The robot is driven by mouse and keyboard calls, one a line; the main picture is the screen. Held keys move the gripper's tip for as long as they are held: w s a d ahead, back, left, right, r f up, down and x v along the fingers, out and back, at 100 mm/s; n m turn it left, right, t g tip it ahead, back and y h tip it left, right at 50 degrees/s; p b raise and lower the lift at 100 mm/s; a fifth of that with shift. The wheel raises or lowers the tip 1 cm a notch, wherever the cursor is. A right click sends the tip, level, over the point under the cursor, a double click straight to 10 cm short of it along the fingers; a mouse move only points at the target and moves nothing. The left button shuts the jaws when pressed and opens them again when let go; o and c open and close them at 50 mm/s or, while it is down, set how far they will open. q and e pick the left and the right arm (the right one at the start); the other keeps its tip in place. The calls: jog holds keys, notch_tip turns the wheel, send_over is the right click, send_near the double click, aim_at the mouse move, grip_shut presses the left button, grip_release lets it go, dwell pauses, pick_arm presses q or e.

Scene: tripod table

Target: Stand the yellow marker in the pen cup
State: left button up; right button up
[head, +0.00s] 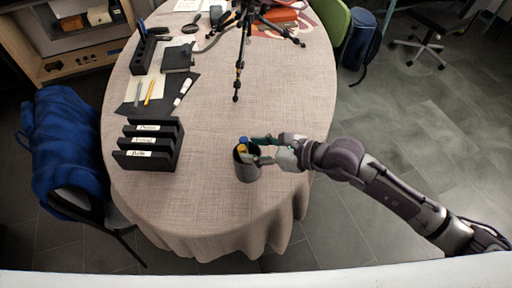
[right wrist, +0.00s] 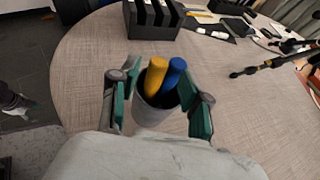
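The pen cup (head: 247,172) is a grey cylinder near the front right of the table; it also shows in the right wrist view (right wrist: 153,117). The yellow marker (right wrist: 155,78) stands in the cup, leaning slightly, beside a blue marker (right wrist: 174,77). In the head view the yellow marker (head: 243,148) shows only as a small tip at the cup's mouth. My right gripper (right wrist: 160,105) is open, its green-padded fingers spread on either side of the cup and markers. Neither finger visibly grips a marker.
A black file sorter (head: 150,150) with labelled slots stands left of the cup. A dark mat (head: 128,105) with pens lies behind it. A black tripod (head: 237,85) stands toward the back. Bare tablecloth (head: 210,125) lies between them.

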jog(key=v, duration=1.2)
dwell(0.7)
